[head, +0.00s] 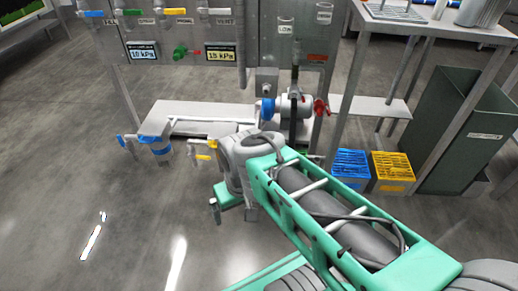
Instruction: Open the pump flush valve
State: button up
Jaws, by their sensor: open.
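Several valves with coloured handles show on the pipework in the head view. A yellow-handled valve (203,157) sits low, just left of my wrist. A blue-handled valve (125,140) is at the far left. A red handle (320,107) is on the right of the pump (292,107), and a blue part (268,108) is on its left. I cannot tell which is the flush valve; no label near these can be read. My gripper (232,208) is open and points down, in front of and below the yellow handle, apart from it. My wrist and arm hide part of the low pipework.
An upright panel (185,48) carries a row of small coloured valves and two pressure displays. Blue (350,165) and yellow (391,168) crates and a dark green bin (462,130) stand at the right. The floor at the front left is clear.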

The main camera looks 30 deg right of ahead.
aim_at(309, 56)
jog(key=z, duration=1.3)
jog(key=i, duration=0.9)
jog(key=u, duration=2.3)
